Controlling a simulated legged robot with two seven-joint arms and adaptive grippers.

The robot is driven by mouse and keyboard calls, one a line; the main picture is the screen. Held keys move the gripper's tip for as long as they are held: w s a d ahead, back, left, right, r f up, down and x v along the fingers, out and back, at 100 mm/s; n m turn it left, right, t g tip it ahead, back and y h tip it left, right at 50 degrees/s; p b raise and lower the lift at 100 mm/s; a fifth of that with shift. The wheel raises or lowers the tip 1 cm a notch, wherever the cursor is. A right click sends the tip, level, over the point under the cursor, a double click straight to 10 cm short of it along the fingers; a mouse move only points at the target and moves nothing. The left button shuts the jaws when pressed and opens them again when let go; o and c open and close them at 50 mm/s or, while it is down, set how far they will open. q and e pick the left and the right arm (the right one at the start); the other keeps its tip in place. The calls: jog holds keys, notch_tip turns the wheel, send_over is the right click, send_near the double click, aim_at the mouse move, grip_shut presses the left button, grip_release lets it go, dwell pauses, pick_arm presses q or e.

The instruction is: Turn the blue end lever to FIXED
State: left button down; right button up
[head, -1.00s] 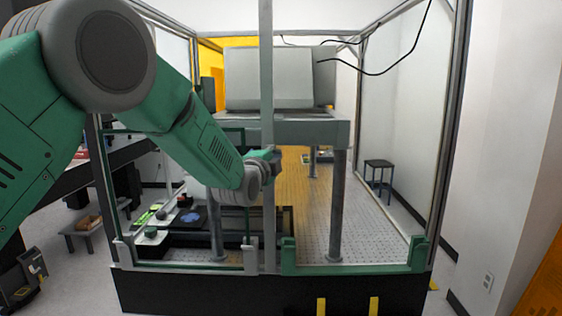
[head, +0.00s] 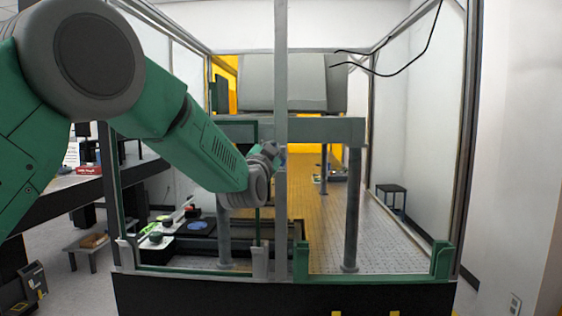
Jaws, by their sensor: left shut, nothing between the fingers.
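My left arm comes in from the left, and its gripper (head: 273,151) is small, at the grey upright post of the framed enclosure. Its fingers are shut and empty, though the wrist and the post partly hide them. I cannot tell whether it touches the post. I cannot make out a blue end lever or any FIXED marking. A round blue disc (head: 201,225) lies on a dark instrument base inside the enclosure, below and left of the gripper. My right gripper is out of view.
The enclosure's dark front base (head: 285,294) runs across the bottom. A large grey box (head: 283,82) sits on a raised grey table inside. A dark stool (head: 391,192) stands behind the right side. A dark bench (head: 62,195) and low stand (head: 92,243) are at the left.

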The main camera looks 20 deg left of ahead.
pick_arm(q)
jog(key=shift+s+a+f+n+y+b, duration=0.1)
jog(key=shift+a+f+n+y+b, duration=0.2)
jog(key=shift+n+y+b, duration=0.85)
jog(key=shift+s+a+f+n+y+b, duration=0.15)
jog(key=shift+a+n+b, duration=0.2)
jog(key=shift+n, duration=1.55)
jog(key=shift+a+f+n+y+b, duration=0.25)
jog(key=shift+n+y+b, duration=0.45)
jog(key=shift+n, duration=0.85)
jog(key=shift+d, duration=0.15)
jog(key=shift+r, duration=0.1)
